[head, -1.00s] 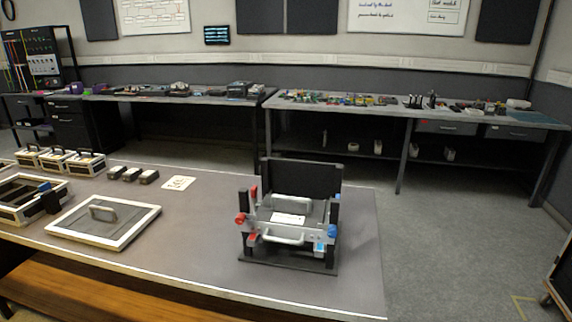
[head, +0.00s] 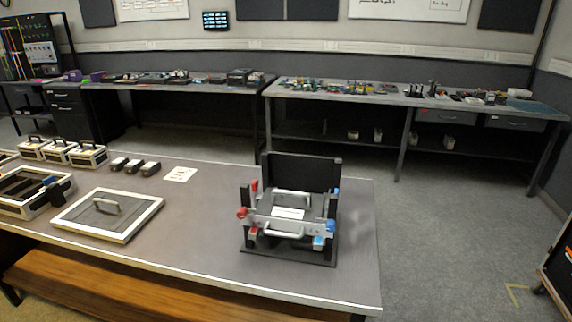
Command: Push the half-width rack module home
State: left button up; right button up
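A rack stand (head: 324,256) with a black back panel (head: 301,172) stands near the right end of the near table in the head view. In it sits a grey module with a front handle (head: 284,233) and a white label (head: 288,213). A second handle shows behind the label. A red knob (head: 242,213) is at the rack's left and a blue knob (head: 330,226) at its right. How deep the module sits cannot be told from here. Neither of my grippers is in view.
On the near table (head: 200,225) lie a framed panel with a handle (head: 108,214), a white-edged tray (head: 30,192), several small cases, dark blocks (head: 133,166) and a card (head: 180,174). The table is clear around the rack. Cluttered benches line the back wall. Open floor lies at right.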

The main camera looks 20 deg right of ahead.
aim_at(281, 210)
jog(key=i+j+z, duration=0.1)
jog(key=z, duration=0.55)
jog(key=i+j+z, duration=0.15)
jog(key=j, duration=0.3)
jog(key=i+j+z, duration=0.15)
jog(key=j, duration=0.3)
jog(key=j+z, duration=0.15)
jog(key=j, duration=0.35)
jog(key=i+j+z, duration=0.2)
jog(key=j, duration=1.05)
